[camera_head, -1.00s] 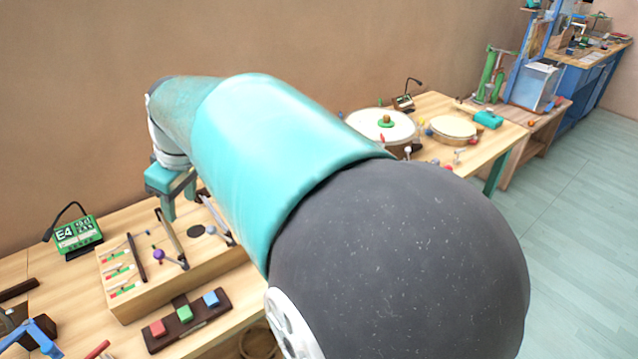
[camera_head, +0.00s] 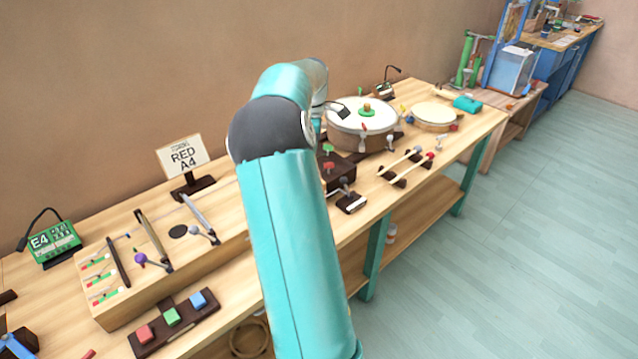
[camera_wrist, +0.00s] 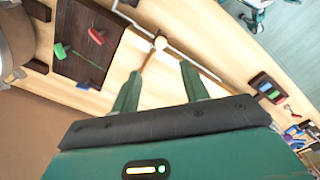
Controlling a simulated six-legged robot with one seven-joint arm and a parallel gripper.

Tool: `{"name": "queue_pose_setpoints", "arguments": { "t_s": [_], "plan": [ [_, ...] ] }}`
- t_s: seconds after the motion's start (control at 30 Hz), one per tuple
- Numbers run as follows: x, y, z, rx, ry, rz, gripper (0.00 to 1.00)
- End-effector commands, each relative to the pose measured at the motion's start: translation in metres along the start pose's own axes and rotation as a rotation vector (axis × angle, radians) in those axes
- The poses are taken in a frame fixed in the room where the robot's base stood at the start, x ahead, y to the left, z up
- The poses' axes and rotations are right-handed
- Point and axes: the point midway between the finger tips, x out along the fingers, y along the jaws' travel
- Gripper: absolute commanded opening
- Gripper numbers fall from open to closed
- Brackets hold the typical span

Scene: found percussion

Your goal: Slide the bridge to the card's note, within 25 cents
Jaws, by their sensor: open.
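The card (camera_head: 182,157) reads RED A4 and stands behind the wooden box. The box (camera_head: 150,298) carries thin bars, small red and green scales and a purple knob (camera_head: 140,258). I cannot tell which part is the bridge. A green tuner display (camera_head: 52,243) at the left reads E4. A dark tray (camera_head: 190,334) before the box holds red (camera_head: 145,333), green (camera_head: 172,316) and blue (camera_head: 198,299) blocks. My gripper (camera_wrist: 160,82) is open and empty in the wrist view. A pale-headed stick (camera_wrist: 159,44) shows beyond its fingertips. My arm hides the gripper in the head view.
A dark block with red and green pegs (camera_wrist: 87,45) is beside the gripper; it also shows in the head view (camera_head: 335,172). A large drum (camera_head: 360,134) and a smaller drum (camera_head: 434,117) stand farther right. Mallets (camera_head: 402,162) lie on rests near the table's front edge.

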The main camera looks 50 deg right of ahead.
Motion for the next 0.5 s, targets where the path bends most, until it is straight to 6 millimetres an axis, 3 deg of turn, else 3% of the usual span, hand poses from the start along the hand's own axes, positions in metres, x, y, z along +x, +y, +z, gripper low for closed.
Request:
{"name": "queue_pose_setpoints", "arguments": {
  "t_s": [0.5],
  "plan": [
    [0.094,-0.002,-0.002,-0.001,-0.002,-0.004,0.45]
  ]
}}
